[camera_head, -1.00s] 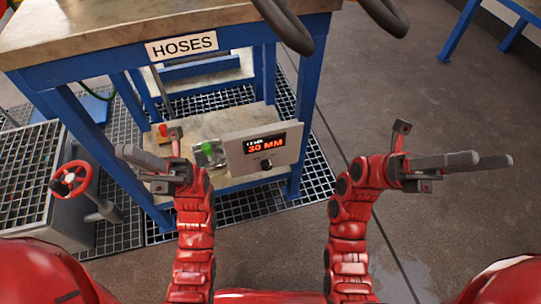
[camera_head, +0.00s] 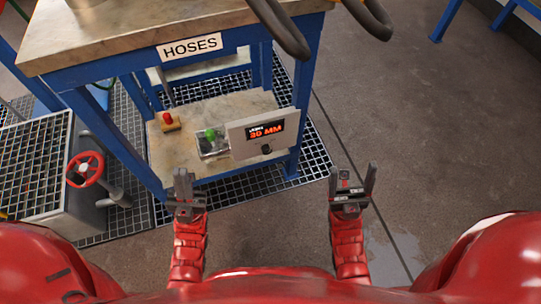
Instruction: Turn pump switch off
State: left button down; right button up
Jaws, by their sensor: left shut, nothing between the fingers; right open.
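A green switch (camera_head: 211,135) with a clear and grey housing sits on the lower shelf (camera_head: 238,107) of the blue-legged table. I cannot read which position it is in. My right gripper (camera_head: 352,180) is open and empty, right of the table over the floor.
The upper tabletop (camera_head: 120,32) with a "HOSES" sign (camera_head: 190,46) overhangs the shelf. Dark curved handles or hoses (camera_head: 281,28) hang over its right side. A red handwheel (camera_head: 85,169) on a grey unit is at left.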

aim_at(266, 150)
jog(key=j+z, duration=0.6)
jog(key=z, duration=0.2)
jog(key=j+z, duration=0.4)
